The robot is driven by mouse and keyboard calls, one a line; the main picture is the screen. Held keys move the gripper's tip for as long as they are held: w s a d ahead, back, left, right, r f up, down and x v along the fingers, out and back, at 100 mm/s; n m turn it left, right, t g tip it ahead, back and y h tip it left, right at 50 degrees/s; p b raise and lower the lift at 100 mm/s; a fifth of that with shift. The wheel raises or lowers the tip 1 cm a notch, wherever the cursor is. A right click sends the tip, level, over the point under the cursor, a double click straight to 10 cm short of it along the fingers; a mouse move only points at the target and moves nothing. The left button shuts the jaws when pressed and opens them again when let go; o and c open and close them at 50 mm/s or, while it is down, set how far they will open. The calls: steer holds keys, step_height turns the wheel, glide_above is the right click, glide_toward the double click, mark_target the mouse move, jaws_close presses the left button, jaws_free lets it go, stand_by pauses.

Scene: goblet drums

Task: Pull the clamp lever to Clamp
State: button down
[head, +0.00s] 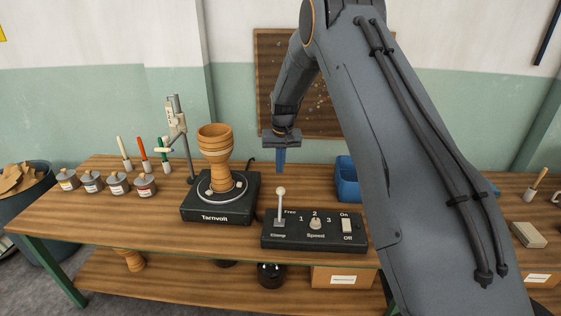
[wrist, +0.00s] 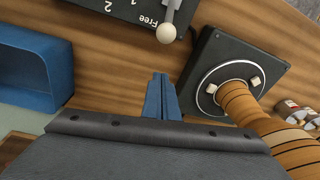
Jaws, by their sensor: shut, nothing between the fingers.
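The clamp lever (head: 280,207) is a pale rod with a round white knob, standing on the left of the black control box (head: 313,243). "Free" is printed behind it and "Clamp" in front. The lever stands close to upright; I cannot tell its exact setting. In the wrist view, its knob (wrist: 166,33) is beside the "Free" label. My gripper (head: 281,170) points down behind and above the lever, its blue fingers together and empty. In the wrist view, the fingertips (wrist: 160,77) are apart from the knob.
A turntable (head: 220,208) marked Tarnvolt holds a wooden goblet drum (head: 215,145) left of the box. A speed knob (head: 316,223) and On/Off switch (head: 347,226) share the box. A blue bin (head: 346,180) stands behind right. Bare tabletop lies under my gripper.

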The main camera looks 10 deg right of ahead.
steer(key=shift+s+a+f+p, duration=0.1)
steer(key=shift+s+f+p, duration=0.4)
steer(key=shift+f+p, duration=0.3)
steer(key=shift+s+a+f+p, duration=0.1)
steer(key=shift+s+f+p, duration=0.5)
steer(key=shift+f, duration=0.3)
steer(key=shift+s+a+f+p, duration=0.1)
steer(key=shift+s+f+p, duration=0.35)
steer(key=shift+f+p, duration=0.35)
